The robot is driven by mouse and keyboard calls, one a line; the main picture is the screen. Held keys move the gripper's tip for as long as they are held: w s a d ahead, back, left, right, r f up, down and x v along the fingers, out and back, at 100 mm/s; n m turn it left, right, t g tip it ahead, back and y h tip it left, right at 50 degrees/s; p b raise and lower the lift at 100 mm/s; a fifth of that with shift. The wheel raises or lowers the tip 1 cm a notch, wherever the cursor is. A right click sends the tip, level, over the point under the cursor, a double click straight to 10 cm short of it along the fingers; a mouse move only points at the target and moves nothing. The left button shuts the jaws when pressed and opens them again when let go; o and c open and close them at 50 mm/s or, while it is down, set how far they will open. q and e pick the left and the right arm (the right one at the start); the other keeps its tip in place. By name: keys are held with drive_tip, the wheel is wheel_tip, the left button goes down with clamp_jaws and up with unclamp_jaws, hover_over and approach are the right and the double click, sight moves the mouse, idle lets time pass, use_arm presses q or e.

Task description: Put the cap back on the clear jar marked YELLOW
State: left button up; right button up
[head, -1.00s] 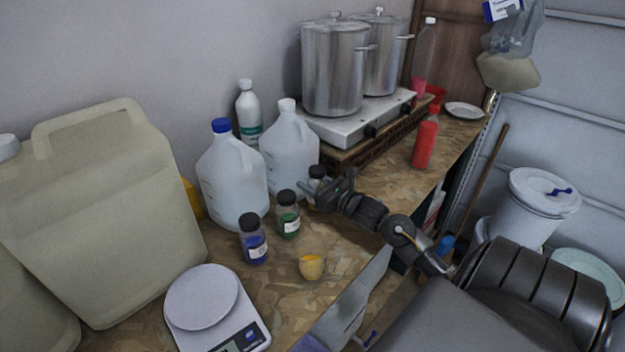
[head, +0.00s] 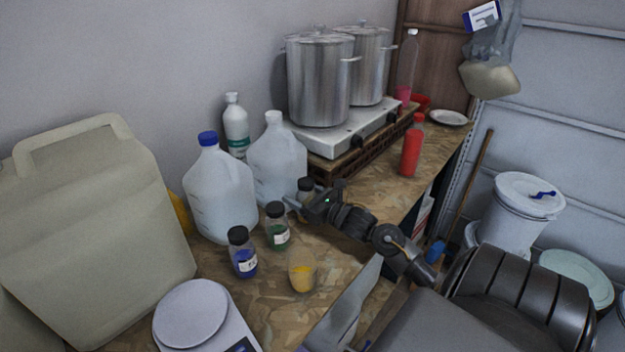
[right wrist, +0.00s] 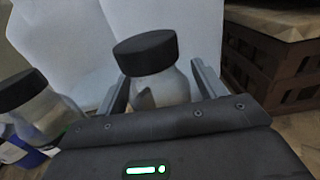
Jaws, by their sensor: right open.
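A small clear jar with a black cap (head: 306,184) stands behind the blue and green jars, partly hidden by my right gripper (head: 318,198). In the right wrist view a jar (right wrist: 162,90) stands between my open fingers, with its black cap (right wrist: 146,52) sitting on its top. I cannot tell how firmly the cap sits, and no label on this jar is readable. A clear cup-like container (head: 302,272) with yellow contents stands nearer the front. My left gripper is out of view.
A blue jar (head: 242,252) and a green jar (head: 277,226), both black-capped, stand to the left. Large white jugs (head: 222,198) are close behind. A scale (head: 190,315) is at the front left. A hot plate (head: 350,130) with steel pots and a red bottle (head: 411,150) stand farther back.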

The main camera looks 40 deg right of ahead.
drive_tip(key=s+b, duration=0.1)
drive_tip(key=s, duration=0.2)
drive_tip(key=s+b, duration=0.1)
drive_tip(key=s, duration=0.3)
drive_tip(key=s+d+b, duration=0.1)
drive_tip(key=s, duration=0.2)
drive_tip(key=shift+s+f, duration=0.1)
drive_tip(key=shift+s, duration=0.1)
drive_tip(key=shift+s+b, duration=0.3)
drive_tip(key=shift+s, duration=0.5)
